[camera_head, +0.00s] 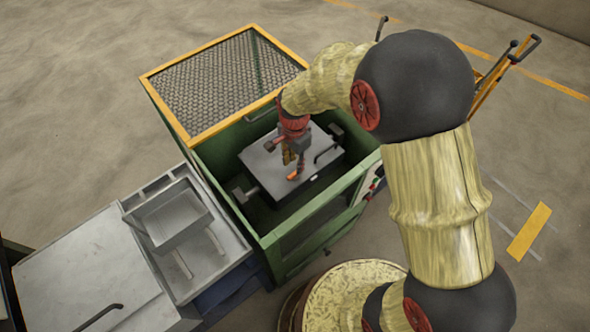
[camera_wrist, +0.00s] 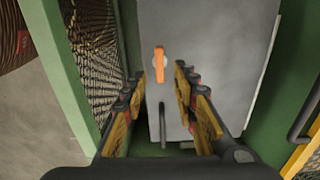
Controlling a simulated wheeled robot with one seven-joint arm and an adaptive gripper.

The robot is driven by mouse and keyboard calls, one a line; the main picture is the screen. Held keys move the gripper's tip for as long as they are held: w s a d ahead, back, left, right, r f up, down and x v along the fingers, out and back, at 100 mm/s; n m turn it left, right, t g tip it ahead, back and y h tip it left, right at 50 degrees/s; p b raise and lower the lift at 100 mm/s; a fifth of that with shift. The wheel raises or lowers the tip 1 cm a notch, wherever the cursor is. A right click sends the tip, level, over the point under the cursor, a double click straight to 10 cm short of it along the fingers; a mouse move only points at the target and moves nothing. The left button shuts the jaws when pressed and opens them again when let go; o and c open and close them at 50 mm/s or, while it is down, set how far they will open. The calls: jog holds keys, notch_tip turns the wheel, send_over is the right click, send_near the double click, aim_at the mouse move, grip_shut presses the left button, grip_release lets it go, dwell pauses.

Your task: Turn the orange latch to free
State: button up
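In the head view a bit of orange (camera_head: 293,175) shows just below my gripper (camera_head: 291,158), over the grey panel (camera_head: 262,165) inside the green cabinet. In the wrist view my gripper (camera_wrist: 159,76) is open, with one finger on each side of the latch's line. The latch shows between and just beyond the fingertips. I cannot tell whether they touch it.
The green cabinet (camera_head: 285,262) has walls close around the panel and an orange-framed mesh cover (camera_head: 225,80) standing open at the back. A dark bar handle (camera_wrist: 302,118) lies to the right of the panel. A grey bench with a tray (camera_head: 178,218) stands left.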

aim_at(294, 173)
notch_tip(294, 173, down, 5)
jog(key=shift+f+b, duration=0.1)
jog(key=shift+b, duration=0.35)
jog(key=c, duration=0.3)
jog(key=c, duration=0.4)
